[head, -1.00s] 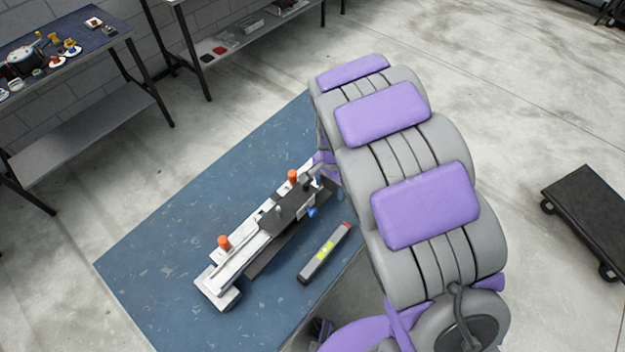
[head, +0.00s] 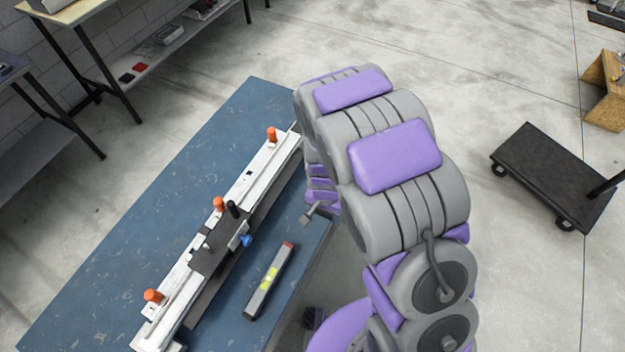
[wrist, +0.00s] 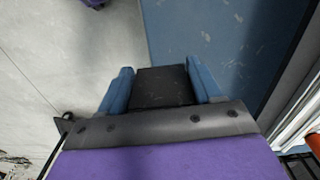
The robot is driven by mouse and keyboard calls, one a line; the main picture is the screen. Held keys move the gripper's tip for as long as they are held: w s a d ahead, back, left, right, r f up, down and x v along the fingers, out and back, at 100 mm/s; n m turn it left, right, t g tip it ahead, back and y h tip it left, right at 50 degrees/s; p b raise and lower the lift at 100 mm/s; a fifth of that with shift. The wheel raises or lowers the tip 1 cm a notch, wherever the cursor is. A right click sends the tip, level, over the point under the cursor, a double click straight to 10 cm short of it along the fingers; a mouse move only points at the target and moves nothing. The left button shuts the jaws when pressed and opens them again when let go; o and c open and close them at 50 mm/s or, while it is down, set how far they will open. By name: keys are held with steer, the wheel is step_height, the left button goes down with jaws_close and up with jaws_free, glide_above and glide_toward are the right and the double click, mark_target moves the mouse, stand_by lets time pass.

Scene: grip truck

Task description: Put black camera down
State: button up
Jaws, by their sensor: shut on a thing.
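In the wrist view, the black camera (wrist: 163,88) is a dark block between the two blue fingers of my gripper (wrist: 161,80). The fingers are shut on its sides. The camera is near the edge of the blue tabletop (wrist: 225,35), with grey floor on its left. I cannot tell its height above the table. In the head view, my grey and purple arm hides my gripper and most of the space around it. The blue table (head: 130,220) lies to the left of the arm there.
A long white rail device (head: 245,185) with orange knobs and a dark carriage lies on the table. A dark bar (head: 268,282) with a yellow-green label lies beside it. Bare tabletop shows left of the rail. A black cart (head: 550,175) stands on the floor at right.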

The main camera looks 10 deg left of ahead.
steer(key=w, duration=0.4)
steer(key=w+a+f+b, duration=0.1)
steer(key=w, duration=0.3)
steer(key=w+b, duration=0.1)
steer(key=w, duration=0.3)
steer(key=shift+w+a+f, duration=0.15)
steer(key=shift+w+f, duration=0.05)
steer(key=shift+w, duration=0.05)
steer(key=shift+w+a, duration=0.3)
steer(key=shift+w, duration=0.4)
step_height(320, 180, down, 4)
steer(key=shift+d+r+b, duration=0.1)
steer(key=shift+r+b, duration=0.1)
steer(key=shift+b, duration=0.7)
steer(key=o, duration=1)
steer(key=shift+c, duration=0.2)
